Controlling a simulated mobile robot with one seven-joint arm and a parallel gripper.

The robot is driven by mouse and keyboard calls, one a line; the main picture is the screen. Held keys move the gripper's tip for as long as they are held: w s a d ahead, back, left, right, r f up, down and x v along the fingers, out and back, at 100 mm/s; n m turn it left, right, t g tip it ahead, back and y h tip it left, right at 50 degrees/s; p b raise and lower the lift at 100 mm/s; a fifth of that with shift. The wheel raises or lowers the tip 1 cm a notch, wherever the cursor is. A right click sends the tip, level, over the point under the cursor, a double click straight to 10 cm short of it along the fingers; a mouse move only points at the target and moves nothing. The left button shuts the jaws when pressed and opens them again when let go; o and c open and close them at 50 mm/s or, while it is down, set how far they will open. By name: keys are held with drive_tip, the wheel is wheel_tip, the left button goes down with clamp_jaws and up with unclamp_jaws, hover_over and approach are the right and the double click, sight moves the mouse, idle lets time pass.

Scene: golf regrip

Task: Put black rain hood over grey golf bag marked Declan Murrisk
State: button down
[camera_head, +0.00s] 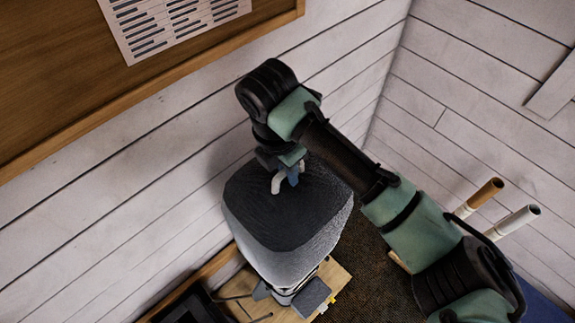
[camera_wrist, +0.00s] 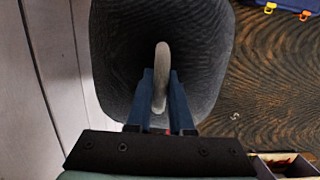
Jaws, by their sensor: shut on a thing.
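My gripper (camera_head: 287,178) points down with its blue fingers shut on a pale upright loop (camera_head: 276,184) at the top of the black rain hood (camera_head: 290,212). In the wrist view the loop (camera_wrist: 162,62) stands between the two fingers (camera_wrist: 162,88), with the hood's dark mesh-like surface (camera_wrist: 205,50) around it. In the head view a lighter grey part (camera_head: 275,262) shows below the dark top. I cannot tell whether it is the hood's side or the grey golf bag. No name marking is readable, and what lies under the hood is hidden.
White plank walls (camera_head: 180,170) stand close to the left and behind. A wooden board (camera_head: 60,80) with a paper sheet (camera_head: 175,22) hangs there. Two tubes, one brown-topped (camera_head: 483,194) and one white (camera_head: 517,220), stand at the right. A light wooden surface (camera_head: 338,275) lies below.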

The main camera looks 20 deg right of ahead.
drive_tip(key=shift+f+b, duration=2.05)
drive_tip(key=shift+f, duration=1.55)
wheel_tip(320, 180, down, 10)
drive_tip(key=b, duration=0.6)
drive_tip(key=shift+b, duration=0.35)
drive_tip(key=shift+f, duration=0.35)
unclamp_jaws()
drive_tip(key=shift+r, duration=0.1)
drive_tip(key=shift+s+a+r+p, duration=0.1)
drive_tip(key=shift+a+r+p, duration=0.15)
drive_tip(key=shift+r+p, duration=1.3)
drive_tip(key=shift+s+a+r+p, duration=0.1)
drive_tip(key=shift+a+r+p, duration=0.1)
drive_tip(key=shift+r+p, duration=1.4)
drive_tip(key=shift+s+a+r+p, duration=0.1)
drive_tip(key=shift+a+r+p, duration=0.15)
drive_tip(key=shift+r+p, duration=1.3)
drive_tip(key=shift+r, duration=0.15)
